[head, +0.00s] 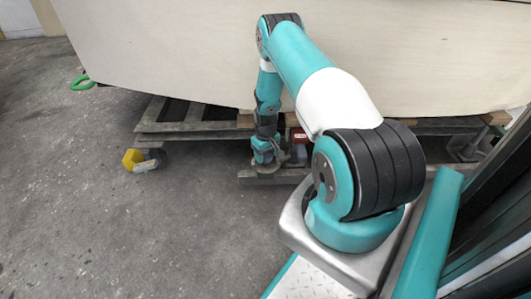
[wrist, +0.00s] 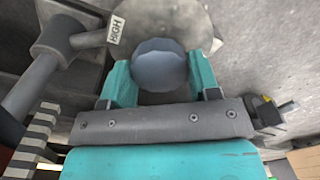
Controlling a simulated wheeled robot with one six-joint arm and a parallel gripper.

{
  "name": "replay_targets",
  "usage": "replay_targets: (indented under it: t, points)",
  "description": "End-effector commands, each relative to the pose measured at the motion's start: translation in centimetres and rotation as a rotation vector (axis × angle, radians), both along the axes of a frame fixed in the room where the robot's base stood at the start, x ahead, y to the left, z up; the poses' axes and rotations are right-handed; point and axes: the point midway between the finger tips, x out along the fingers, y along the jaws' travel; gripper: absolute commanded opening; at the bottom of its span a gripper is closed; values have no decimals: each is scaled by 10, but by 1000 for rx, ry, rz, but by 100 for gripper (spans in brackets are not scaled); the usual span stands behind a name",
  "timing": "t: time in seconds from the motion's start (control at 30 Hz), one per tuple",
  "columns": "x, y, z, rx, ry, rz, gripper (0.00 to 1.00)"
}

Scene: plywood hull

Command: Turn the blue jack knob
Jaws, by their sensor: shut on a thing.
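The blue jack knob (wrist: 160,66) is a faceted, blue-grey round knob in the upper middle of the wrist view. My gripper (wrist: 161,82) has its two teal fingers on either side of the knob, shut on it. A round grey plate lies behind the knob, with a "HIGH" label (wrist: 116,30) at its left. In the head view my arm reaches down to the low frame and my gripper (head: 268,166) is small there; the knob cannot be made out in that view.
The pale plywood hull (head: 200,50) rises behind the arm. A grey metal frame (head: 190,127) runs low under it. A yellow object (head: 133,160) sits at the frame's left corner, and a green loop (head: 82,83) hangs farther left. The concrete floor at left is clear.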

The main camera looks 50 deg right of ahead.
Motion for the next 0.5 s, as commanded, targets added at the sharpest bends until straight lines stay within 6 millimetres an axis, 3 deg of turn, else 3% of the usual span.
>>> replay_targets:
  t: [0.5]
  points:
    - [-4,1,-1,5,11,48,32]
